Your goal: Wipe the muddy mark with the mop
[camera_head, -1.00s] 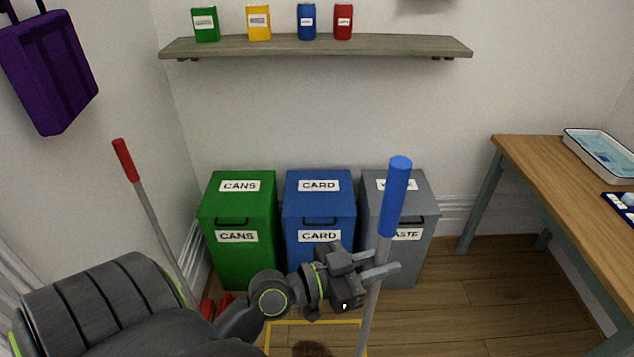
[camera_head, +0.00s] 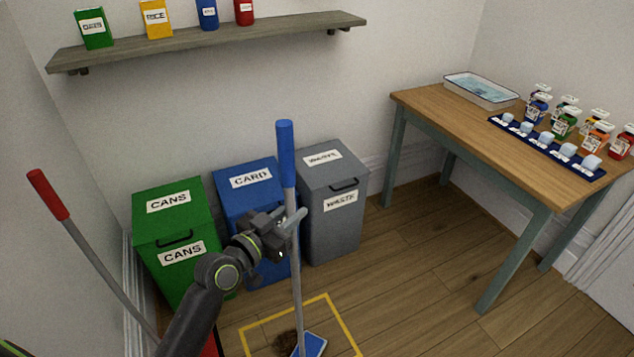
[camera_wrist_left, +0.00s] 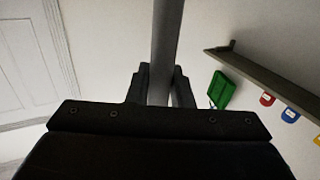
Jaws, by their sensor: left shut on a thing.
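The mop (camera_head: 296,265) has a blue grip, a grey shaft and a blue flat head (camera_head: 313,343), and stands nearly upright in the head view. My left gripper (camera_head: 291,222) is shut on the mop's shaft below the blue grip. The shaft also shows between the fingers in the left wrist view (camera_wrist_left: 166,50). The brown muddy mark (camera_head: 285,343) lies on the wood floor inside a yellow outlined square (camera_head: 343,322). The mop head is just right of the mark, and the shaft crosses in front of the mark's right part. My right gripper is not in view.
Green CANS (camera_head: 170,235), blue CARD (camera_head: 240,190) and grey WASTE (camera_head: 335,225) bins stand along the wall behind the mop. A red-handled tool (camera_head: 95,260) leans at left. A wooden table (camera_head: 450,120) with a tray and jars stands right. Open floor lies between.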

